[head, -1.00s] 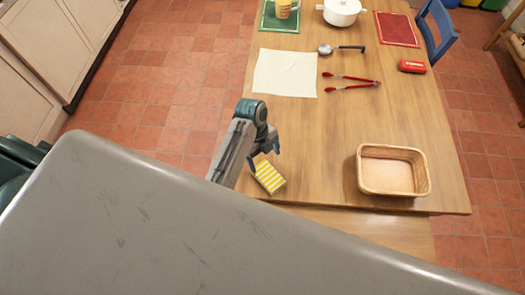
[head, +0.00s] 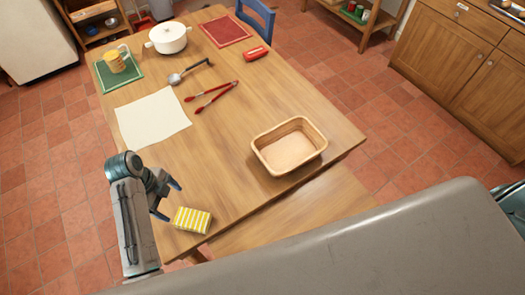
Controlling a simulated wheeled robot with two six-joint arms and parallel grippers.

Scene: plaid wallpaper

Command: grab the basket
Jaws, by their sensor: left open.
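The wicker basket (head: 289,146) is light tan, rectangular and empty. It stands upright on the wooden table near its front right edge. My left gripper (head: 173,200) is open and empty, over the table's front left corner, well to the left of the basket. A yellow-and-white striped sponge (head: 192,220) lies at the table edge just below the gripper, and I cannot tell whether they touch. My right gripper is out of view.
The wooden table (head: 225,160) is clear between gripper and basket. A bench (head: 300,212) runs along the front edge.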

